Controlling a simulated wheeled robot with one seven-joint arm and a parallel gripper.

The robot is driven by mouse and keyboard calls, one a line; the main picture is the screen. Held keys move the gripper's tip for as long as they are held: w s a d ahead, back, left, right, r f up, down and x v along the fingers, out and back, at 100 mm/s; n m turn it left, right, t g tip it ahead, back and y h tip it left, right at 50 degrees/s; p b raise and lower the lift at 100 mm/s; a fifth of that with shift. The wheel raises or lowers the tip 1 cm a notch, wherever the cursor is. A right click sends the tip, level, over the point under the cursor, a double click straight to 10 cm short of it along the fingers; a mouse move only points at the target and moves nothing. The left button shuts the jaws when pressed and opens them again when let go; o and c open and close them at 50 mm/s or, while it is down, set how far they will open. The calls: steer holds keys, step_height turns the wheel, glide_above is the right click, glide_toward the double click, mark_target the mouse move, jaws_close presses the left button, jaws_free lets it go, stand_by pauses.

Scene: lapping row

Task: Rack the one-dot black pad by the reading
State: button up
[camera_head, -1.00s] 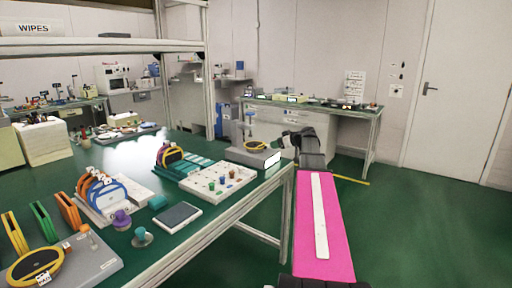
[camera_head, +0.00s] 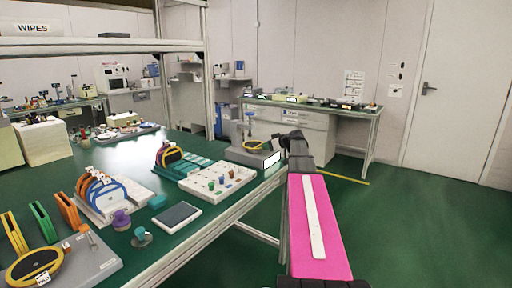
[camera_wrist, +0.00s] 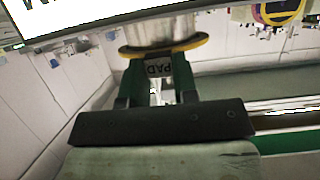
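A black pad with a yellow rim (camera_head: 257,145) lies on a grey gauge stand (camera_head: 240,156) at the bench's far right corner. The stand has a small white display (camera_head: 271,160); its reading is too small to make out. My gripper (camera_head: 288,141) is beside the pad, to its right. In the wrist view the pad's yellow rim (camera_wrist: 163,50) is just beyond my gripper (camera_wrist: 160,80), and its tag marked "PAD" (camera_wrist: 158,69) is between the two fingers. Whether the fingers press on the tag cannot be told. No dots can be made out.
A rack of ringed pads (camera_head: 100,190) and yellow, green and orange slotted holders (camera_head: 43,222) stand at left. Another yellow-rimmed disc (camera_head: 35,265) lies on a grey base. A white peg board (camera_head: 217,180) and a dark flat block (camera_head: 181,215) are nearer my arm.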

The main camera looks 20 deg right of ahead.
stand_by(0.3)
steer(key=shift+r, duration=0.45)
steer(key=r, duration=0.2)
steer(key=shift+s+d+r, duration=0.2)
steer(key=shift+s+r, duration=0.1)
steer(key=shift+r, duration=0.1)
steer(key=s+d, duration=1)
steer(key=s, duration=0.3)
steer(key=shift+s+d, duration=0.3)
steer(key=shift+d, duration=0.05)
step_height(320, 180, up, 10)
stand_by(0.3)
steer(key=shift+f, duration=0.15)
